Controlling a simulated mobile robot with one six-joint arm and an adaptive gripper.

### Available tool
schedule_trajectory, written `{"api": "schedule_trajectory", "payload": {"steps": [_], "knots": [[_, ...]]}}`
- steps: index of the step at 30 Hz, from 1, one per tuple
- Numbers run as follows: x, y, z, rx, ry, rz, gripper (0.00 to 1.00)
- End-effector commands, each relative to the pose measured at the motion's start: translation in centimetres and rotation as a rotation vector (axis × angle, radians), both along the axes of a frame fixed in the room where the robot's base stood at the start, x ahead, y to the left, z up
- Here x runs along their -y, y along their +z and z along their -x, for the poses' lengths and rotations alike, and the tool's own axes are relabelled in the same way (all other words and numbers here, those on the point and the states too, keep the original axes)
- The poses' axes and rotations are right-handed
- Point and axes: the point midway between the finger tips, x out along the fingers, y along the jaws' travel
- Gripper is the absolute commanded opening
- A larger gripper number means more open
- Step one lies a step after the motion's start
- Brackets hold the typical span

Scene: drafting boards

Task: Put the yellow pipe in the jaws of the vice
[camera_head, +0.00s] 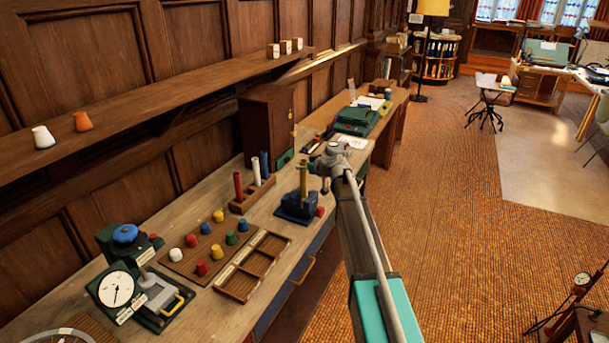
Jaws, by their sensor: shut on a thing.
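The yellow pipe (303,182) stands about upright at the blue vice (296,208) on the bench. Its lower end meets the top of the vice in this view; I cannot tell how deep it sits between the jaws. My gripper (308,166) is at the top of the pipe, coming from the right, and is shut on it. The fingertips are small and partly hidden by the gripper's own body.
Left of the vice, a wooden rack (252,196) holds red, white and blue pipes. A divided tray (238,285), a board with coloured knobs (183,265) and a dial gauge (116,289) lie nearer. A tall brown cabinet (262,125) stands behind.

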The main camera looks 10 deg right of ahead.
Motion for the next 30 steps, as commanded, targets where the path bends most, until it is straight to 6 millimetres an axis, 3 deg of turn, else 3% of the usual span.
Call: {"api": "schedule_trajectory", "payload": {"steps": [1,6,22,23,28,30], "knots": [[0.0,-0.9,0.0,0.000,0.000,0.000,0.00],[0.0,-1.7,0.0,0.000,0.001,0.000,0.00],[-0.1,-2.1,0.0,0.000,0.002,-0.001,0.00],[-0.1,-2.0,0.0,0.000,0.002,-0.001,0.40],[-0.2,-1.9,0.0,0.000,0.002,-0.001,0.71],[-0.2,-1.9,0.0,0.000,0.002,-0.001,0.72]]}}
